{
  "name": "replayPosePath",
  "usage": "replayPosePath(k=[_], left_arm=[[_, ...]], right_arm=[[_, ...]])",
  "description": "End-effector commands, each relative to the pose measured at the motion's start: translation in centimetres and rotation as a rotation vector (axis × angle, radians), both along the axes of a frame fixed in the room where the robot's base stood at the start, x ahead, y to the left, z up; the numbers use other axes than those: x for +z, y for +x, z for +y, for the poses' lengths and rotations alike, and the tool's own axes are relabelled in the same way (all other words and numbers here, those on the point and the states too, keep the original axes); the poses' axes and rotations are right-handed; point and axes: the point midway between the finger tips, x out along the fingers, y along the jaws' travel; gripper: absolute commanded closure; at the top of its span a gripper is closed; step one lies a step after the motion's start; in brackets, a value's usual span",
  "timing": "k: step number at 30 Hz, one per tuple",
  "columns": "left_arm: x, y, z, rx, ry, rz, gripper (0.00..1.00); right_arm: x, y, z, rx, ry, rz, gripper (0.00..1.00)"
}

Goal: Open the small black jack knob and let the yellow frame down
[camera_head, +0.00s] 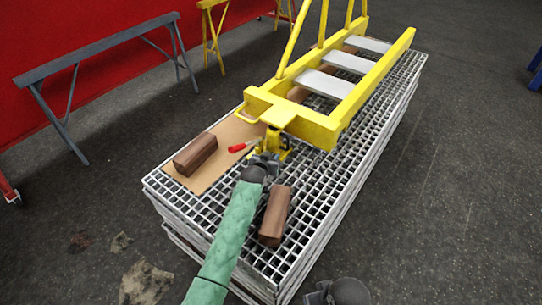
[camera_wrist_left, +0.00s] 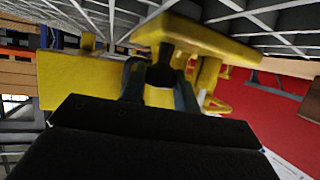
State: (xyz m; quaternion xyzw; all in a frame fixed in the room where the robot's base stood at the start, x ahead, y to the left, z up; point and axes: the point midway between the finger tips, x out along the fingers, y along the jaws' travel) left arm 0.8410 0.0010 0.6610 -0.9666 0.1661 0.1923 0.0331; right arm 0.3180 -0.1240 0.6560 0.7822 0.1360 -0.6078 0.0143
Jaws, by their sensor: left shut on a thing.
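The yellow frame (camera_head: 312,127) with pale steps lies over the stacked gratings, its near end above a yellow jack (camera_head: 284,148). My left gripper (camera_head: 267,160) is at the near side of this jack. In the left wrist view my left gripper (camera_wrist_left: 160,88) is shut on the small black jack knob (camera_wrist_left: 162,73), which shows dark between the two fingers. The jack's yellow plate (camera_wrist_left: 195,38) is close by there. The knob is hidden behind my gripper in the head view. My right gripper (camera_head: 320,296) shows only partly at the bottom edge; its jaws are unclear.
The gratings (camera_head: 215,212) carry brown blocks (camera_head: 195,154) (camera_head: 275,215), a cardboard sheet (camera_head: 227,135) and a red-handled tool (camera_head: 238,148). A grey trestle (camera_head: 100,48) stands at the left by a red wall.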

Motion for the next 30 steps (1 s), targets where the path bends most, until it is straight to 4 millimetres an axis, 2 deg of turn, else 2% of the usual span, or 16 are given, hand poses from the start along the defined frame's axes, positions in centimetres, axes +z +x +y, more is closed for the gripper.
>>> replayPosePath(k=[6,7,9,20,30], left_arm=[[0.0,0.0,0.0,0.0,0.0,0.0,0.92],[0.0,0.0,0.0,0.0,0.0,0.0,0.64],[0.0,0.0,0.0,-0.001,0.0,0.0,0.5],[0.0,-0.3,0.1,-0.001,0.0,0.0,0.5],[1.8,-4.5,1.6,0.0,0.0,-0.001,0.5]], right_arm=[[0.0,0.0,0.0,0.001,0.0,0.0,0.64],[0.0,0.0,0.0,0.001,0.0,0.0,0.64],[-0.1,-0.1,0.0,0.001,0.0,0.0,0.64],[-0.2,-0.1,0.1,0.001,0.002,0.0,0.64],[-1.0,0.2,0.8,0.008,0.017,-0.02,0.64]])
